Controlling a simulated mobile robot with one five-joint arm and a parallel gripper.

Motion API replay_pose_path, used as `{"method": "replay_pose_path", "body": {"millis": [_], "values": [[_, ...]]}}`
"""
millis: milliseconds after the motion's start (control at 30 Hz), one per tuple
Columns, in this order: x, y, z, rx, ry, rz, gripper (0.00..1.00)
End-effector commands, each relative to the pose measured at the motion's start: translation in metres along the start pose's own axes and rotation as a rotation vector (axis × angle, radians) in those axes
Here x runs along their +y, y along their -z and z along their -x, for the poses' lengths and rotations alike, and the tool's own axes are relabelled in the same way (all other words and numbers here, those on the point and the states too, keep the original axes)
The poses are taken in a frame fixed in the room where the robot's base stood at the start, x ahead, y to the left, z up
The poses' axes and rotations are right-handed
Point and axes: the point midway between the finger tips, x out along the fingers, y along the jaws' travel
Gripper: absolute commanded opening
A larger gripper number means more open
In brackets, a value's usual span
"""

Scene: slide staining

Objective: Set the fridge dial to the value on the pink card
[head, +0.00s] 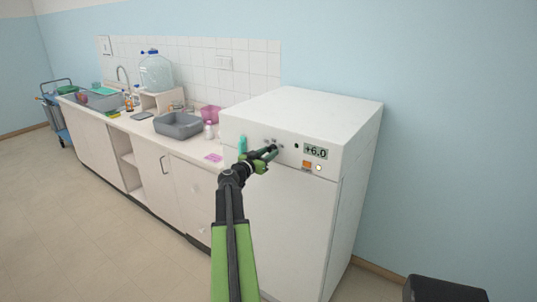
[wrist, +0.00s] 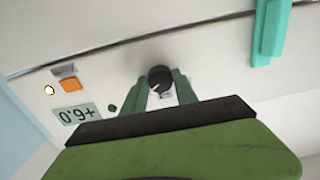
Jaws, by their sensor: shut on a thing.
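The white fridge (head: 305,112) stands at the right end of the counter. Its display (head: 315,151) reads +6.0, and it shows upside down in the wrist view (wrist: 77,113). My gripper (head: 272,150) is at the front panel, left of the display. In the wrist view its two green fingers (wrist: 162,85) are shut on the black round dial (wrist: 160,77), one on each side. A pale pointer mark shows on the dial's face. The dial is mostly hidden by my gripper in the head view. The pink card (head: 213,157) lies on the counter's front edge; its writing is too small to read.
A teal handle (head: 242,145) stands out from the fridge front, left of my gripper, and also shows in the wrist view (wrist: 269,32). An orange switch (head: 306,164) sits below the display. A grey basin (head: 178,125) and a pink tub (head: 210,114) stand on the counter.

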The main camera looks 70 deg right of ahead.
Motion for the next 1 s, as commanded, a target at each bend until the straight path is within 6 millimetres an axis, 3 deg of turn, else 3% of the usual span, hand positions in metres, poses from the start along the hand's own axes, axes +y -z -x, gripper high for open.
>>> {"method": "replay_pose_path", "body": {"millis": [367,1000], "values": [[-0.0011,0.0001,-0.0025,0.0,-0.001,0.086,0.0],[0.0001,0.0013,-0.0036,0.002,-0.001,0.652,0.0]]}}
